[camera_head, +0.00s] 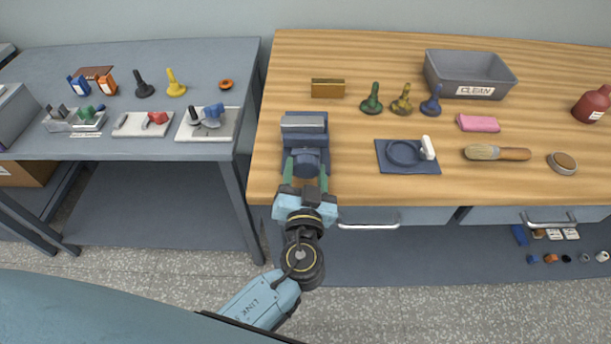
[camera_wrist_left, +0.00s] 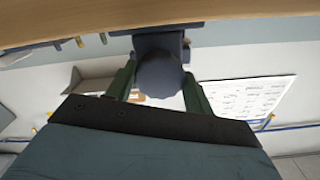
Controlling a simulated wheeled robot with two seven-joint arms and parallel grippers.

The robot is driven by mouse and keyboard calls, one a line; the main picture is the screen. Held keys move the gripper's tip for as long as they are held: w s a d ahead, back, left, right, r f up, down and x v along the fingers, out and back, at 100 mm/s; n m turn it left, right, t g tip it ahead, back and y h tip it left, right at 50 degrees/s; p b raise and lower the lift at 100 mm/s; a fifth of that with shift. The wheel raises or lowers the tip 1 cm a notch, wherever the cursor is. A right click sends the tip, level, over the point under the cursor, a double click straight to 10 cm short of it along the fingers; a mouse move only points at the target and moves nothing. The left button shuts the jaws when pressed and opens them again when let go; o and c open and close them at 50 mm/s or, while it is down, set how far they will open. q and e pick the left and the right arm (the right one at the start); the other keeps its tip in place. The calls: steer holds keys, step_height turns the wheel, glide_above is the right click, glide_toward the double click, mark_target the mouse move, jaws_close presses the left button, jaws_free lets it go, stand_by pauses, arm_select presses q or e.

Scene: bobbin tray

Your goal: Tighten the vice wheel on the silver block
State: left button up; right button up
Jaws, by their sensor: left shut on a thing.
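The blue vice (camera_head: 293,133) stands at the left front of the wooden bench. The silver block (camera_head: 303,121) lies between its jaws at the top. The vice wheel (camera_head: 306,161) is a dark blue knob on the near side of the vice; it also shows in the left wrist view (camera_wrist_left: 159,76). My left gripper (camera_head: 305,172) reaches in from the front, with its green fingers on either side of the wheel and shut on it. In the left wrist view the fingers (camera_wrist_left: 158,85) flank the wheel. My right gripper is not in view.
On the bench, a brass block (camera_head: 327,89) lies behind the vice. To the right are several knobbed stamps, a blue plate with a ring (camera_head: 408,168), a brush (camera_head: 484,153), a pink block (camera_head: 478,123) and a grey CLEAN bin (camera_head: 440,76). A grey table (camera_head: 205,60) stands left.

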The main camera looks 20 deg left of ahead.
arm_select(q)
steer(key=m+b, duration=0.1)
steer(key=m, duration=0.4)
steer(key=shift+m, duration=2.4)
steer(key=o, duration=1)
